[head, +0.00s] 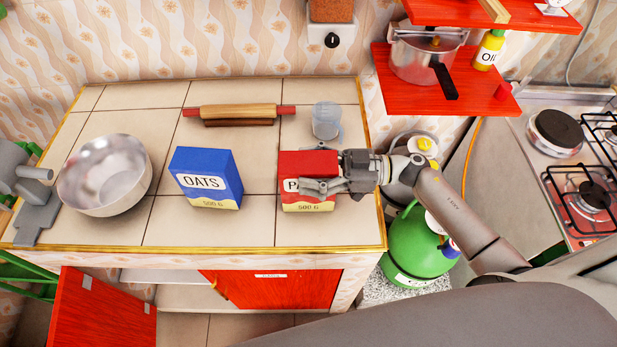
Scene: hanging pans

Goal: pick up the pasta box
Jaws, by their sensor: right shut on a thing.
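The pasta box (306,162) is a red box with a cream lower band reading "500 G". It stands upright on the tiled counter, right of the middle. My right gripper (318,187) comes in from the right and is shut on the box, hiding most of its label. The box's base appears at the counter, but I cannot tell whether it is lifted.
A blue oats box (207,178) stands left of the pasta box. A metal bowl (105,178) is further left. A rolling pin (240,112) and a clear cup (326,121) are behind. Red shelves (400,88) hang at upper right. A green gas cylinder (412,250) stands beside the counter.

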